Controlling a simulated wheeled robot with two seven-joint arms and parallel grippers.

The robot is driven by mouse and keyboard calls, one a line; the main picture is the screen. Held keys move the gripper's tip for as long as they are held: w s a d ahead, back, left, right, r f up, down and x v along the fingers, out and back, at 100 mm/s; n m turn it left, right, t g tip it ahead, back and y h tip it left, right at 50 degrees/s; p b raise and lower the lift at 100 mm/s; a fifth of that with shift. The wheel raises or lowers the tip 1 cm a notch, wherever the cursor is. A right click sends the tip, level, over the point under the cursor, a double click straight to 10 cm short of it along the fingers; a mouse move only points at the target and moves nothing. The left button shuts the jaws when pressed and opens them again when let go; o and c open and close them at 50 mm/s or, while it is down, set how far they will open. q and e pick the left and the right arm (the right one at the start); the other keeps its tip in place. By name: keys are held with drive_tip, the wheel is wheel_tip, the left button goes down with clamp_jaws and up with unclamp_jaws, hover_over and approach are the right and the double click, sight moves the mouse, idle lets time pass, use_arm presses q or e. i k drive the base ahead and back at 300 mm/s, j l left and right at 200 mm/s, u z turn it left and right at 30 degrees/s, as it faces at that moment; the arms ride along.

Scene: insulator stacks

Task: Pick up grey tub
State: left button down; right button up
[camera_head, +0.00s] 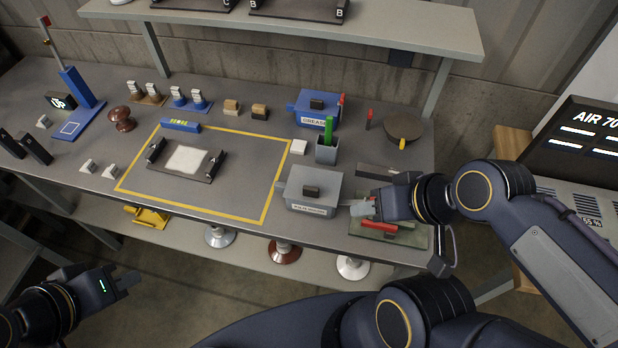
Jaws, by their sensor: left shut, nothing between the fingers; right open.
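The grey tub (311,206) stands on the bench, just right of the yellow-outlined area. It has a grey lid with a dark block-shaped handle and a white label on its front. My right gripper (360,207) is open, just right of the tub at about the height of its label. A small gap seems to separate them, though contact is hard to judge. My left gripper (131,279) is shut and empty, low at the left in front of the bench.
A grey holder (326,152) with a green-handled tool and a blue tub (318,108) stand behind the grey tub. A green tray (388,237) with a red-handled item lies under my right gripper. A black frame with a white sheet (187,160) lies inside the yellow outline.

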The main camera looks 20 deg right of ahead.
sight(328, 212)
drive_tip(key=l+z, duration=0.15)
drive_tip(key=z, duration=0.2)
drive_tip(key=l+z, duration=0.15)
drive_tip(key=z, duration=0.2)
drive_tip(key=i+l+z, duration=0.1)
drive_tip(key=z, duration=0.25)
drive_tip(key=k+j, duration=0.15)
drive_tip(key=j, duration=0.25)
drive_tip(key=k+j, duration=0.2)
drive_tip(key=j, duration=0.2)
